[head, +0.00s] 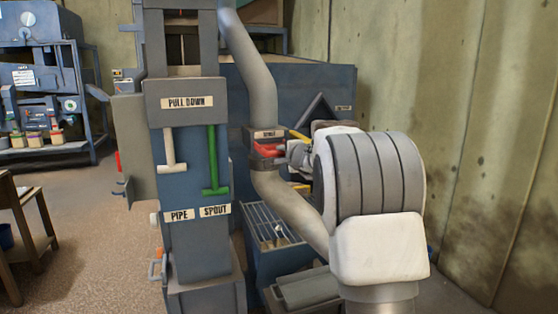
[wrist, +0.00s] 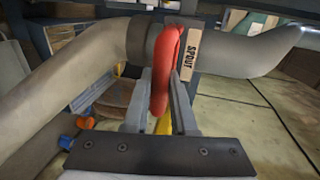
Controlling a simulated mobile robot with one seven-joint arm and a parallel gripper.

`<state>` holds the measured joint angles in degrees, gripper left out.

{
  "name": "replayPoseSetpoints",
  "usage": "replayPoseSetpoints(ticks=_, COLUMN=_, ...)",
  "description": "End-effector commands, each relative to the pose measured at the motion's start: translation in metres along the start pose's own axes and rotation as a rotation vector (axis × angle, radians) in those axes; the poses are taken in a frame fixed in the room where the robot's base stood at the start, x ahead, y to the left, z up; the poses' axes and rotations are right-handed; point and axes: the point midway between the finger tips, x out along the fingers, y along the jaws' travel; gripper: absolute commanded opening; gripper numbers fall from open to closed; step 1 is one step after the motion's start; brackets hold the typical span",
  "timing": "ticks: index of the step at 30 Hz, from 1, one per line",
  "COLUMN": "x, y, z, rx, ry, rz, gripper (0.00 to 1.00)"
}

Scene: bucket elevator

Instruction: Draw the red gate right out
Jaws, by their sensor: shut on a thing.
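The red gate (head: 268,150) sits in a dark housing (head: 252,143) on the grey pipe, under a small label plate. In the wrist view the red gate (wrist: 165,62) shows as a red loop handle between my two fingers, beside a plate reading SPOUT (wrist: 190,55). My gripper (wrist: 168,105) is shut on the red handle. In the head view my gripper (head: 292,152) reaches it from the right, partly hidden by my own wrist. How far the gate stands out of its housing is hard to tell.
The grey pipe (head: 258,80) runs above the housing and slants down right below it (head: 290,208). A blue column (head: 185,180) with white and green T-handles (head: 214,165) stands to the left. A grated blue bin (head: 272,228) is below. A wall (head: 480,100) bounds the right.

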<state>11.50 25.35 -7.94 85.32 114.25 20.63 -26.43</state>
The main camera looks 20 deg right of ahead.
Motion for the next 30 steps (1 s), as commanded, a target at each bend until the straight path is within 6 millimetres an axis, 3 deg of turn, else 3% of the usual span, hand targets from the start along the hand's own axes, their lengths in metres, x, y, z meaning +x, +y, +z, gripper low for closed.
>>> replayPoseSetpoints(ticks=9, x=-0.037, y=0.01, z=-0.001, rx=-0.001, ry=0.002, rz=-0.002, gripper=0.0)
replayPoseSetpoints(ticks=21, x=-0.042, y=0.011, z=-0.001, rx=0.0, ry=0.002, rz=0.004, gripper=0.0)
replayPoseSetpoints(ticks=22, x=-0.042, y=0.011, z=-0.001, rx=0.001, ry=0.002, rz=0.004, gripper=0.3)
replayPoseSetpoints(ticks=24, x=-0.041, y=0.011, z=-0.001, rx=0.001, ry=0.002, rz=0.004, gripper=0.43)
replayPoseSetpoints(ticks=26, x=-0.041, y=0.011, z=-0.001, rx=0.0, ry=0.002, rz=0.003, gripper=0.53)
replayPoseSetpoints(ticks=30, x=-0.041, y=0.01, z=-0.001, rx=0.0, ry=0.001, rz=0.002, gripper=0.55)
